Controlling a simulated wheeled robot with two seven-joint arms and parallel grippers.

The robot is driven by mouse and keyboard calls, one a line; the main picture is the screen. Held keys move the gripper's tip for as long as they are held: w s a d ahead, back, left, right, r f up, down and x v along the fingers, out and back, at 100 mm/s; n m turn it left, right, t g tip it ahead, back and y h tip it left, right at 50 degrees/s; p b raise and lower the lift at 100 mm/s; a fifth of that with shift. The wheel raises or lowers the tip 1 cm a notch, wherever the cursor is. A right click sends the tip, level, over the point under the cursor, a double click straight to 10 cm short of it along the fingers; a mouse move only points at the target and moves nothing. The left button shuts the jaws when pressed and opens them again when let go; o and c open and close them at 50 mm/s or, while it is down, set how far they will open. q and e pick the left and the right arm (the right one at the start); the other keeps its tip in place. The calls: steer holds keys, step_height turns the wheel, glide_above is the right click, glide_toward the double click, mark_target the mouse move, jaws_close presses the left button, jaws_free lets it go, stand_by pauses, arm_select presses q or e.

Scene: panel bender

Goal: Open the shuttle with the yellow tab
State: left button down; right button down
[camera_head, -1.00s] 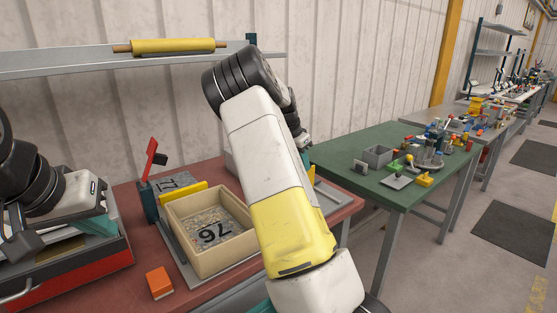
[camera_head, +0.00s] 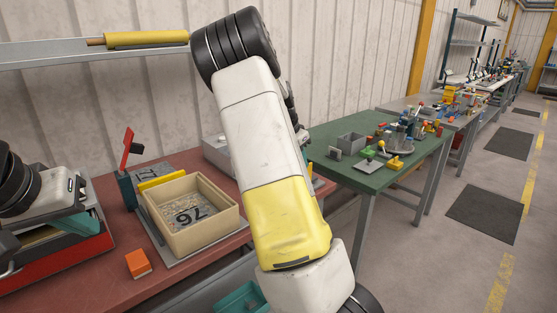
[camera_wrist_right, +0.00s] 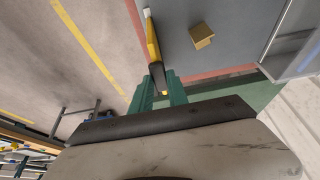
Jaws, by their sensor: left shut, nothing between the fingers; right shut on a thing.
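In the right wrist view, the teal fingers of my right gripper (camera_wrist_right: 160,92) are closed on the dark end of a slim yellow bar (camera_wrist_right: 152,42). The bar has a pale far tip and lies along the edge of a grey surface (camera_wrist_right: 225,50); I cannot tell whether it is the shuttle's tab. In the head view my right arm hides its own gripper. My left gripper (camera_head: 82,224) is shut and empty at the left, above a red and black box (camera_head: 60,262). A yellow strip (camera_head: 162,178) shows behind a wooden tray marked 76 (camera_head: 222,222) on the red table.
A small yellowish block (camera_wrist_right: 202,36) lies on the grey surface in the wrist view. An orange block (camera_head: 138,263) is on the red table (camera_head: 95,290). A red flag-like lever (camera_head: 128,145) stands behind it. A green table (camera_head: 400,178) with small parts stands to the right.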

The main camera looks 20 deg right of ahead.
steer(key=c, duration=1.3)
jaws_free()
steer(key=shift+r, duration=0.1)
steer(key=v, duration=0.7)
steer(key=shift+s+a+r, duration=0.1)
steer(key=shift+a+r, duration=0.05)
steer(key=shift+r, duration=0.15)
